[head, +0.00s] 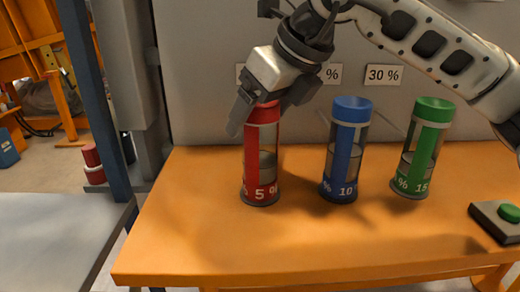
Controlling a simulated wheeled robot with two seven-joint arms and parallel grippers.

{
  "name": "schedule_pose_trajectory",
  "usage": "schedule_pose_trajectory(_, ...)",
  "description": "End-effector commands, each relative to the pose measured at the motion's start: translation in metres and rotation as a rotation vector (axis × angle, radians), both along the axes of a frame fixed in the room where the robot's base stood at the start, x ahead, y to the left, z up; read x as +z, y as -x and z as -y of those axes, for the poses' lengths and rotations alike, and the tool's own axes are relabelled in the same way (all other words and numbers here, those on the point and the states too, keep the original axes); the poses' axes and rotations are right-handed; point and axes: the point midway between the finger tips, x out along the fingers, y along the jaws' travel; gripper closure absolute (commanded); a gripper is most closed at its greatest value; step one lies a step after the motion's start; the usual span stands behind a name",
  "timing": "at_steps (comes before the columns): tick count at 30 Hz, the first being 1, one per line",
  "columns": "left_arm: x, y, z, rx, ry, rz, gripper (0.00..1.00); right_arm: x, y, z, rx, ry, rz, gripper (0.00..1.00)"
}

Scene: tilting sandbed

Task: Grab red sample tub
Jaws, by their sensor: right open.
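The red sample tub (262,172), a clear cylinder with red bands and a "5 %" mark, stands upright on the orange table (200,245), leftmost of three tubs. Grey contents show through its side. My right gripper (264,112) comes in from the upper right and is open at the tub's red top. One finger shows left of the top and the other to its right. The gripper hides part of the cap, and I cannot tell whether the fingers touch it. My left gripper is not in view.
A blue tub (345,150) marked 10 and a green tub (424,150) marked 15 stand to the right. A box with a green button (509,213) sits at the right edge. The table front is clear. A grey surface (55,235) lies left.

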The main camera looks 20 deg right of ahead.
Motion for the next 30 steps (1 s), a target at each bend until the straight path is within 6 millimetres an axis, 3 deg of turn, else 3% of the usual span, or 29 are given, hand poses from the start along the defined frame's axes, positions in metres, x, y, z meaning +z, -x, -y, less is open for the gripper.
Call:
schedule_pose_trajectory(5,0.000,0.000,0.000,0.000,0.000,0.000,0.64,-0.019,-0.010,-0.006,0.001,0.000,-0.002,0.20)
schedule_pose_trajectory(13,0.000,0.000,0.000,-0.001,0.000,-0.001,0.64,-0.021,-0.012,-0.007,0.001,-0.001,0.000,0.20)
schedule_pose_trajectory(19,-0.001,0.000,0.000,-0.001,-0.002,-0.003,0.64,-0.021,-0.011,-0.007,0.000,-0.001,-0.001,0.75)
schedule_pose_trajectory(30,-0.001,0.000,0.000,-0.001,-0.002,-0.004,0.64,-0.016,-0.012,-0.007,0.000,-0.003,0.002,0.77)
